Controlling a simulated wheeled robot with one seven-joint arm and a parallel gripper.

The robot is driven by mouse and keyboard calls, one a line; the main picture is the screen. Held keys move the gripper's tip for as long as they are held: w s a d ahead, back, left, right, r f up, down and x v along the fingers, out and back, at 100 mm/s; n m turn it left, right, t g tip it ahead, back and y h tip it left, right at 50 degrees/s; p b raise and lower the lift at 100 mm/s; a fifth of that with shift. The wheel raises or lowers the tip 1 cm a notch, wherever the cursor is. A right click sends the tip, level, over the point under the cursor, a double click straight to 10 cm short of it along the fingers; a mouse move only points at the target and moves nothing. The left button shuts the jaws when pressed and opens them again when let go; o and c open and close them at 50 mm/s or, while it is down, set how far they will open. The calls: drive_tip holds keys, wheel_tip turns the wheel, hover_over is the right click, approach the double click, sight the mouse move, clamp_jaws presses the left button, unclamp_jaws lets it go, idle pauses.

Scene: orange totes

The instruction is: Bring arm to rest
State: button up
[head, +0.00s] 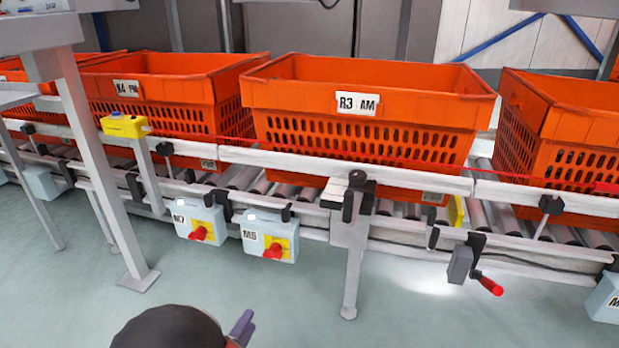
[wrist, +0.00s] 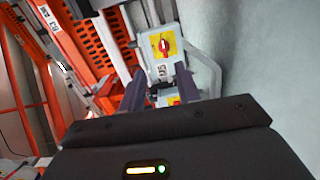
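My arm shows only in part at the bottom edge of the head view, as a dark rounded link (head: 168,330) with a purple-grey finger beside it. In the wrist view my gripper (wrist: 158,82) has its two dark fingers apart, with nothing held between them. Beyond the fingers lies a pale switch box (wrist: 164,45) with a yellow panel and red knob. The gripper is apart from the conveyor in the head view, over the floor in front of it.
Orange totes, among them R3 AM (head: 370,115), stand on the roller conveyor (head: 270,180). Switch boxes M7 (head: 203,222) and M5 (head: 268,238) hang on its front. A red-handled crank (head: 490,284) sticks out at right. The grey-green floor (head: 300,315) in front is clear.

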drive_tip(key=d+r+m+g+h, duration=0.3)
drive_tip(key=d+r+m+g, duration=0.15)
drive_tip(key=d, duration=0.45)
drive_tip(key=d+r+m+g+h, duration=0.25)
drive_tip(key=d+g, duration=0.25)
drive_tip(key=d, duration=0.3)
drive_tip(key=s+d+r+m+g+y, duration=0.45)
drive_tip(key=s+d+g, duration=0.2)
drive_tip(key=d, duration=0.45)
drive_tip(key=s+r+m+t+y+p, duration=0.1)
drive_tip(key=s+r+t+y+p, duration=0.1)
drive_tip(key=r+p, duration=0.4)
drive_tip(key=s+r+m+t+y+p, duration=0.1)
drive_tip(key=s+r+y+p, duration=0.3)
drive_tip(key=r, duration=1)
drive_tip(key=d+t+p, duration=0.1)
drive_tip(key=p, duration=0.2)
drive_tip(key=shift+t+y, duration=0.4)
drive_tip(key=shift+m, duration=0.25)
